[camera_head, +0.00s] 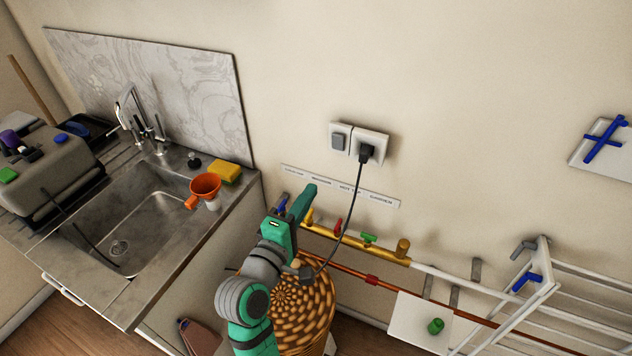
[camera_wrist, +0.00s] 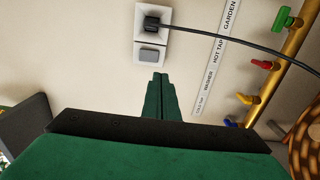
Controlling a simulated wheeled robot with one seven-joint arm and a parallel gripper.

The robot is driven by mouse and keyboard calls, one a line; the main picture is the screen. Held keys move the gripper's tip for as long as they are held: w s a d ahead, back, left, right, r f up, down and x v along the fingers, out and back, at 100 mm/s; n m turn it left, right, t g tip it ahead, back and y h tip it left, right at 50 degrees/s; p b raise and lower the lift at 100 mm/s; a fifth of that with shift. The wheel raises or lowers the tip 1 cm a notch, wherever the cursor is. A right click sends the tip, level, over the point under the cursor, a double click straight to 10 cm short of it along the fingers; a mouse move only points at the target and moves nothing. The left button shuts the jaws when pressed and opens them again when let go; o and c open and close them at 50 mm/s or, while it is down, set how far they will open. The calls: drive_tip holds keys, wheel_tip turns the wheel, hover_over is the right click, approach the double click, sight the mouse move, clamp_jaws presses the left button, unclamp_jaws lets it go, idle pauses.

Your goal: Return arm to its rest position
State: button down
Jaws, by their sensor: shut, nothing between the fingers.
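My green arm rises from the bottom of the head view, left of the woven basket. My gripper (camera_head: 303,203) is at its upper end, pointing up toward the wall. In the wrist view my gripper (camera_wrist: 160,80) shows two green fingers pressed together with nothing between them. Its tips appear just under the wall switch (camera_wrist: 150,54), and I cannot tell the distance to the wall. In the head view the tips are in front of the label strip and yellow pipe, apart from the socket.
A plug sits in the socket (camera_head: 371,147), its dark cable hanging past my arm. A yellow pipe (camera_head: 385,252) with coloured valves runs along the wall. A woven basket (camera_head: 306,310) stands beside my arm. A sink (camera_head: 130,235) is left; a white rack (camera_head: 545,285) is right.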

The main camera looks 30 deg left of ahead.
drive_tip(key=shift+s+d, duration=0.1)
drive_tip(key=shift+s, duration=0.25)
drive_tip(key=shift+w, duration=0.1)
drive_tip(key=s+d+f+m+g+y, duration=0.1)
drive_tip(key=s+d+f+m, duration=0.1)
drive_tip(key=s+d+f, duration=0.3)
drive_tip(key=s+d+f+m+g, duration=0.1)
drive_tip(key=d+f, duration=0.3)
drive_tip(key=f, duration=0.4)
drive_tip(key=s+d+f+m+y, duration=0.1)
drive_tip(key=s+d+f+m, duration=0.1)
drive_tip(key=s+d+f, duration=0.3)
drive_tip(key=s+d+f+m+h, duration=0.1)
drive_tip(key=s+d+f+m, duration=0.1)
drive_tip(key=s+d+m, duration=0.4)
drive_tip(key=s+d+f+m+h, duration=0.1)
drive_tip(key=s+d+m, duration=0.5)
drive_tip(key=s, duration=0.7)
drive_tip(key=shift+s+f+m+g+h, duration=0.15)
drive_tip(key=shift+f+m+g+h, duration=0.35)
drive_tip(key=shift+m, duration=0.4)
drive_tip(key=shift+r, duration=0.15)
